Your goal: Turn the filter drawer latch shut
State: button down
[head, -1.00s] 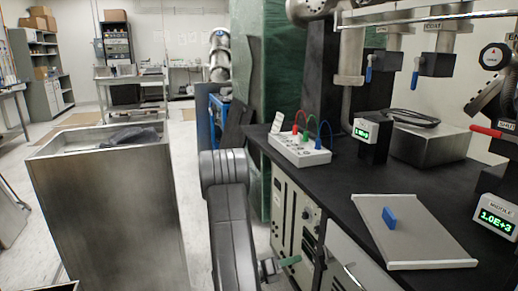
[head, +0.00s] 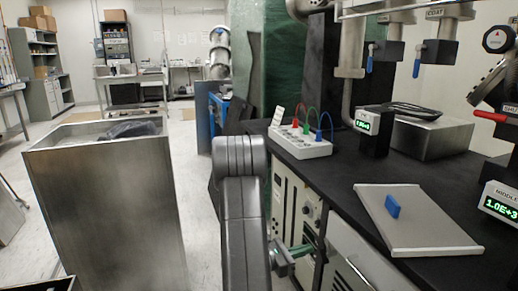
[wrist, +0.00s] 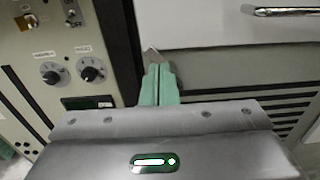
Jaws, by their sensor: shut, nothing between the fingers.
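My gripper (wrist: 159,85) is shut, its two green fingers together and empty. In the head view the gripper (head: 303,250) is low in front of the cabinet under the black bench. A pale drawer front (wrist: 225,22) with a metal bar handle (wrist: 285,11) fills the upper right of the wrist view. A small grey metal piece (wrist: 151,55), probably the latch, sits tilted at the fingertips beside the drawer's left edge. The fingers partly cover it, and I cannot tell whether they touch it. In the head view the latch is not clearly visible.
A panel with knobs (wrist: 70,73) stands left of the drawer. The black bench top (head: 340,175) above carries a white box with coloured cables (head: 300,143) and a grey tray (head: 425,230) with a blue block. A tall metal bin (head: 105,210) stands at left, with floor between.

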jog(key=shift+x, duration=1.9)
jog(key=shift+s+f+b, duration=0.2)
jog(key=shift+f+b, duration=0.3)
jog(key=shift+s+d, duration=0.15)
jog(key=shift+s, duration=0.15)
jog(key=r+v, duration=0.1)
jog(key=v, duration=0.5)
jog(key=shift+s, duration=0.2)
jog(key=shift+d+r+b, duration=0.1)
jog(key=shift+d+b, duration=0.05)
jog(key=shift+b, duration=0.15)
